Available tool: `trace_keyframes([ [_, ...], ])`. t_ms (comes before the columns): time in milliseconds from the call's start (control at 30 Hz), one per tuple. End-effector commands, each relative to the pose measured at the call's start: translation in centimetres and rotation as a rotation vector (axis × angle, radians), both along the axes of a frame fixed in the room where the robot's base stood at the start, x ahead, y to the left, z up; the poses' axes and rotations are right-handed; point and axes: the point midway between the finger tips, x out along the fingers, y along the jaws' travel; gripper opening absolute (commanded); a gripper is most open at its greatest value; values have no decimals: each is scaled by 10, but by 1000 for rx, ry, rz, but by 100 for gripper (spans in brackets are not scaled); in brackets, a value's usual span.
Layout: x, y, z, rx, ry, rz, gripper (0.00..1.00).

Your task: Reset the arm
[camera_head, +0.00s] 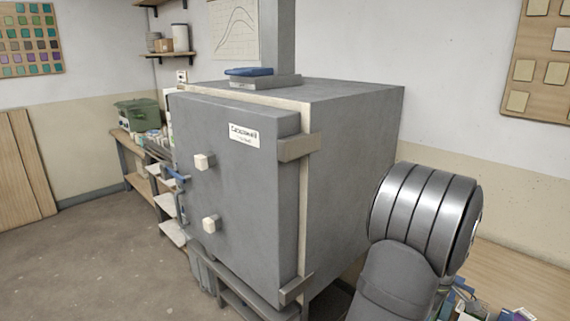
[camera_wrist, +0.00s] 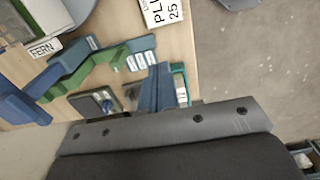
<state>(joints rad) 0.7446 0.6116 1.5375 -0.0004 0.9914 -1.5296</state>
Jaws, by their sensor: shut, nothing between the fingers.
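My gripper (camera_wrist: 160,86) shows in the wrist view as two narrow blue-grey fingers close together, above a wide grey bar with dark screws. The fingers are shut with nothing between them. They point toward a wooden worktop (camera_wrist: 112,20) holding blue and green pieces. In the head view my arm shows at the lower right as a ringed silver joint and a grey link, to the right of the kiln; the gripper itself is not in that view.
A large grey kiln (camera_head: 240,180) fills the middle, its door shut. A wooden table (camera_head: 530,282) with small items stands at the lower right. The wrist view shows a FERN label (camera_wrist: 44,48) and a white PLU sign (camera_wrist: 165,10). Bare floor (camera_head: 85,250) lies left.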

Motion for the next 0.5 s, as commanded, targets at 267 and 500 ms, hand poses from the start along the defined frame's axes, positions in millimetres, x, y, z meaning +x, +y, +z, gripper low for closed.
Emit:
trace_keyframes([
  [267, 0, 0, 26, 0, 0, 0, 0],
  [500, 0, 0, 28, 1, 1, 0, 0],
])
